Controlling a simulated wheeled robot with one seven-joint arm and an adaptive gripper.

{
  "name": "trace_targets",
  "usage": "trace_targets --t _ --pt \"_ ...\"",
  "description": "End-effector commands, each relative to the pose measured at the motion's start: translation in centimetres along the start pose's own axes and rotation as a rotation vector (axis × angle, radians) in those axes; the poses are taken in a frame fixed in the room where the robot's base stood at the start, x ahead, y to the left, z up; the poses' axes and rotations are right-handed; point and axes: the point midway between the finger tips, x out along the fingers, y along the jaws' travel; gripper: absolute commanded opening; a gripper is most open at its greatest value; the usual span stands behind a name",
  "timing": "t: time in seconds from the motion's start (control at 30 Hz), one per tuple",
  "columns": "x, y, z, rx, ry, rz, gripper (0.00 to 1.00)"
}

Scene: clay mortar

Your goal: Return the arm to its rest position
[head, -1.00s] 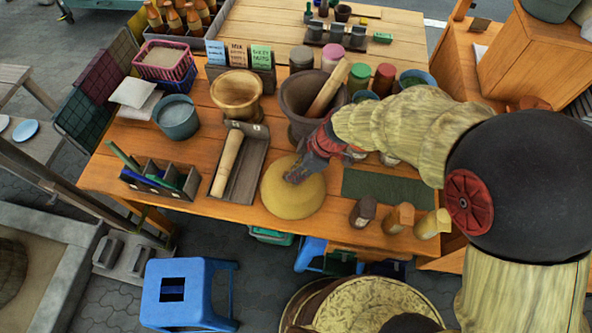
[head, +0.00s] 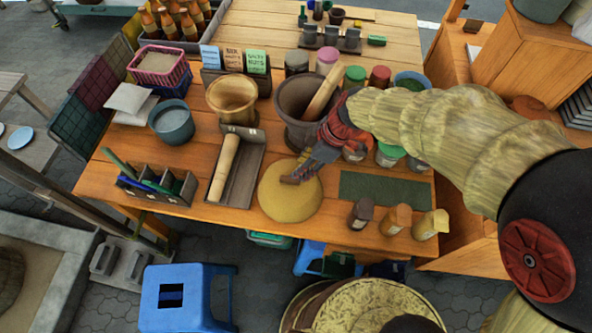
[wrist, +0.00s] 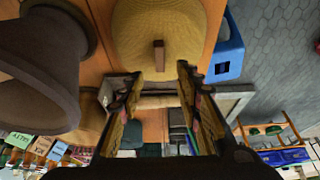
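My gripper (head: 303,172) is at the end of my yellowish arm, just above the round yellow woven lid (head: 290,203) on the wooden table. In the wrist view my gripper (wrist: 156,80) has its two fingers apart with nothing held between them. The lid (wrist: 135,35) shows there with a small brown handle (wrist: 158,57) standing up from it, beyond the fingertips. The dark clay mortar (head: 290,98) with a wooden pestle (head: 326,90) stands behind my gripper. In the wrist view the mortar (wrist: 35,75) is large at the left.
A wooden mortar (head: 232,95), a tray with a roller (head: 224,168) and a blue-grey bowl (head: 172,122) stand left. Several lidded jars sit beside and beneath my forearm. A green mat (head: 385,189) and small wooden-topped shakers (head: 396,220) lie right. A blue stool (head: 185,272) is in front.

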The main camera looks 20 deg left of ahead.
Motion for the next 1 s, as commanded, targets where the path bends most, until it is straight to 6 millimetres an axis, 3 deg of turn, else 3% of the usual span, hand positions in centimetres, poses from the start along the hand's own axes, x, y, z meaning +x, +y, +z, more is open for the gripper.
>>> trace_targets --t 0.1,0.3,0.67,0.87,1.0 --pt "-2.2 0.1 0.0 -0.001 0.001 0.004 0.34" --pt "-4.2 0.0 0.0 0.001 0.000 0.001 0.34" --pt "-4.5 0.0 0.0 0.010 0.000 0.000 0.34" --pt "-4.5 -0.2 0.3 0.196 -0.010 -0.004 0.34" --pt "-4.0 -2.0 2.1 0.428 -0.065 -0.027 0.34"
